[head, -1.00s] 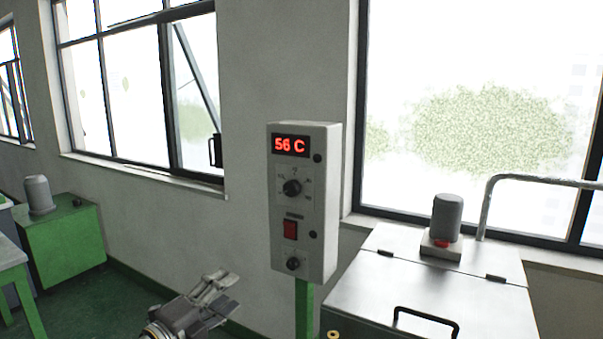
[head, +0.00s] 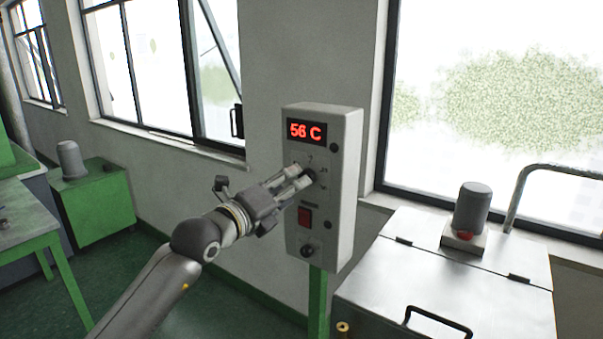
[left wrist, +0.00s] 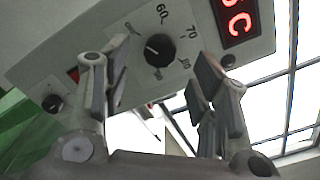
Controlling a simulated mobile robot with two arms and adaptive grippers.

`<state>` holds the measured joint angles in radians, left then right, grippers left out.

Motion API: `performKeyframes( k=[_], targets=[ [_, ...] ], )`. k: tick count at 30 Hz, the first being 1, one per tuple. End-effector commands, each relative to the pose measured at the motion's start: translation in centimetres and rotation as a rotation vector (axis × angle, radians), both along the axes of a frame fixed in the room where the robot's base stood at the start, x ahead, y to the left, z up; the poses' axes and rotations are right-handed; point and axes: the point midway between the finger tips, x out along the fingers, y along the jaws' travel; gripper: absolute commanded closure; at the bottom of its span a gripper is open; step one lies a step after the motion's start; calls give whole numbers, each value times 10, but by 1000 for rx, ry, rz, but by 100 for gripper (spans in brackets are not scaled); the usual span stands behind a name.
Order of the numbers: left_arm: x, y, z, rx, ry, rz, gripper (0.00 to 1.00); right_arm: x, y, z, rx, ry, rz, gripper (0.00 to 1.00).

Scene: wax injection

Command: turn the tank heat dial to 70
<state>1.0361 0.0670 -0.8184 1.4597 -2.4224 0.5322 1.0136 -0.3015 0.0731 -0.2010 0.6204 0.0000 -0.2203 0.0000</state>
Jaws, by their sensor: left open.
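The white control box (head: 345,190) on a green post carries a red display (head: 306,131) reading 56 C. Its black heat dial (head: 309,176) is partly covered by my left gripper (head: 299,178), which is at the panel front. In the left wrist view the dial (left wrist: 159,47) shows clearly, with 60 above it and 70 to its upper right. My left gripper (left wrist: 160,78) is open, one finger to each side of the dial; I cannot tell whether either touches it. My right gripper is not in view.
Below the dial are a red switch (head: 305,217) and a lower black knob (head: 307,251). A metal tank (head: 430,265) with a lidded top and handle stands right of the box. A green table (head: 35,235) and cabinet (head: 95,210) are at left.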

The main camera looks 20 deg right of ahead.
Motion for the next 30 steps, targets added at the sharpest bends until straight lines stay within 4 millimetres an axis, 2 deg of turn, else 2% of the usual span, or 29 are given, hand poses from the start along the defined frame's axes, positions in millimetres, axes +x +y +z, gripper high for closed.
performKeyframes(
  k=[3, 12, 26, 30],
  targets=[
    [10, -13, 3, 1, 1, 0, 46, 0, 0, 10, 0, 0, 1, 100],
    [27, -34, 1, 0, 0, -1, 46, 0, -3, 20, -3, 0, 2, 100],
    [31, -40, 0, -2, 0, 0, 46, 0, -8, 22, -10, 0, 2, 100],
    [31, -39, 0, -2, 0, 0, 61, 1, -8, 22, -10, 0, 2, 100]
  ],
)
